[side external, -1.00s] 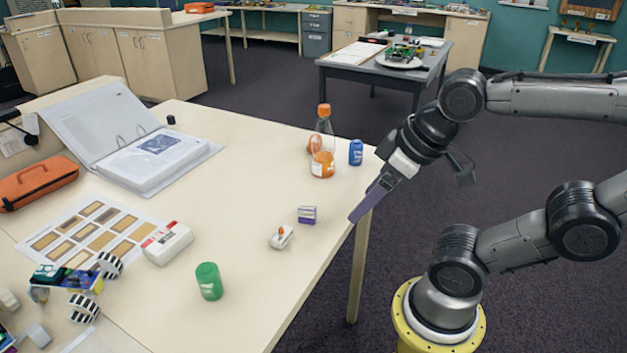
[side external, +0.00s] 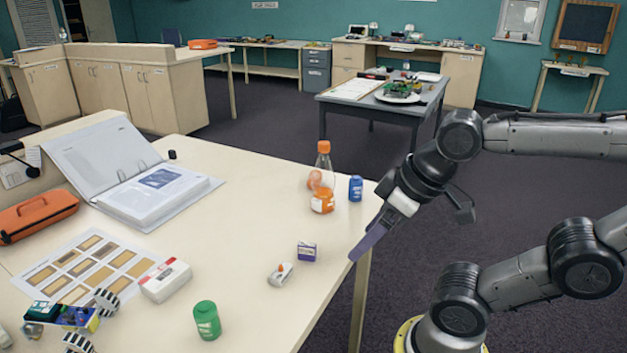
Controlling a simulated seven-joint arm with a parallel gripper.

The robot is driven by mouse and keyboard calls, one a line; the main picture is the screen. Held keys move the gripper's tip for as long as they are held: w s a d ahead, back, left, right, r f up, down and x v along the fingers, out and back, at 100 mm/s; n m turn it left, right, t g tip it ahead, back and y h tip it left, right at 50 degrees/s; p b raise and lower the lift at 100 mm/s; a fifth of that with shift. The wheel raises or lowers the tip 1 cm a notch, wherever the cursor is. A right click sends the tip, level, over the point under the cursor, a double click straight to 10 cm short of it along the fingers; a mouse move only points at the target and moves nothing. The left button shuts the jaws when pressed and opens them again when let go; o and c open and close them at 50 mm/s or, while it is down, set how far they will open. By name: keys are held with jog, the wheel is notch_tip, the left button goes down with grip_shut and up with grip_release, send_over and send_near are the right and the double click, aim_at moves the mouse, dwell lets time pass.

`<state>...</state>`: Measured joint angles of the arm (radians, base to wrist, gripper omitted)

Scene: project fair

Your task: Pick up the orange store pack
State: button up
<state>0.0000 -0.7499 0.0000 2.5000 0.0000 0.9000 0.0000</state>
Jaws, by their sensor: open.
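An orange zipped case (side external: 38,215) lies at the far left of the cream table; it is the largest orange pack on it. A clear bottle with an orange cap and orange contents (side external: 323,182) stands near the table's far right corner. I cannot tell from a label which thing is the store pack. My gripper (side external: 366,245) is open and empty, seen from the side, pointing down and left by the table's right edge. It is far to the right of the case and apart from everything on the table.
Near my gripper are a blue bottle (side external: 355,188), a purple-white box (side external: 306,252) and a small white item (side external: 281,273). A green can (side external: 207,320), a white-red box (side external: 166,280), a sample sheet (side external: 85,268) and an open binder (side external: 150,197) lie further left. The table's middle is clear.

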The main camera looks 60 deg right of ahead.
dwell(0.3)
jog(key=shift+o, duration=1.3)
